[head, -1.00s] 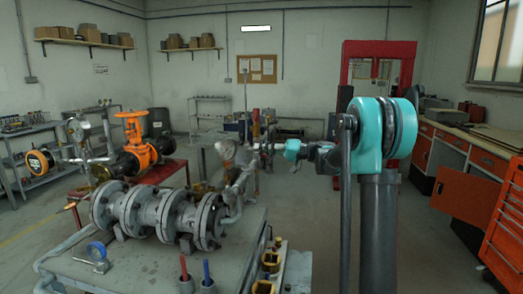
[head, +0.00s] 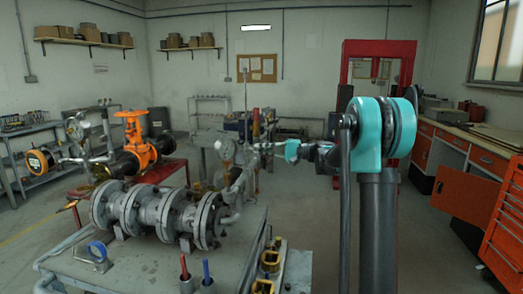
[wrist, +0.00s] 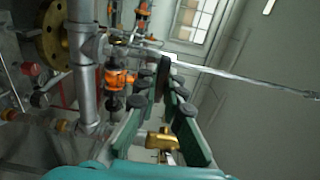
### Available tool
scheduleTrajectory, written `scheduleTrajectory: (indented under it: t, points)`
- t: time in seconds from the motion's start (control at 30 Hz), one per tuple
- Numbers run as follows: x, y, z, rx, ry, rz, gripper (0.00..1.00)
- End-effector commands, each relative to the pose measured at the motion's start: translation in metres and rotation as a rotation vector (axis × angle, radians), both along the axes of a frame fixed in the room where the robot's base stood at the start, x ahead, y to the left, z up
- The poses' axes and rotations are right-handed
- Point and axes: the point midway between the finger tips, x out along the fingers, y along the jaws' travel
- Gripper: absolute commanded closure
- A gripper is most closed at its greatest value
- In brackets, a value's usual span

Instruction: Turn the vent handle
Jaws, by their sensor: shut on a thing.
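My gripper (wrist: 163,74) reaches away from the wrist camera with its green fingers drawn together near the tips. The fingers close around a small dark piece, which I take to be the vent handle (wrist: 163,70); most of it is hidden by the fingers. In the head view, my gripper (head: 264,147) reaches left to the upright pipework behind the flanged pipe. The handle is too small to make out there. A brass fitting (wrist: 158,139) shows between the fingers, nearer the camera.
A grey flanged pipe assembly (head: 160,212) stands on the near bench. An orange valve (head: 135,135) is on the left. A grey vertical pipe (wrist: 82,70) and a long thin rod (wrist: 240,75) lie close to the fingers.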

Motion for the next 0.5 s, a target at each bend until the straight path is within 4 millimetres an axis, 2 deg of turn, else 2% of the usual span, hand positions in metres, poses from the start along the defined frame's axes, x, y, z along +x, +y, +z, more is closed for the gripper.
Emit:
scheduleTrajectory:
  t: [0.47,0.5]
  points:
    - [0.0003,-0.0009,-0.0007,0.001,0.012,-0.002,1.00]
    - [0.0003,-0.0009,-0.0007,0.001,0.012,-0.002,0.87]
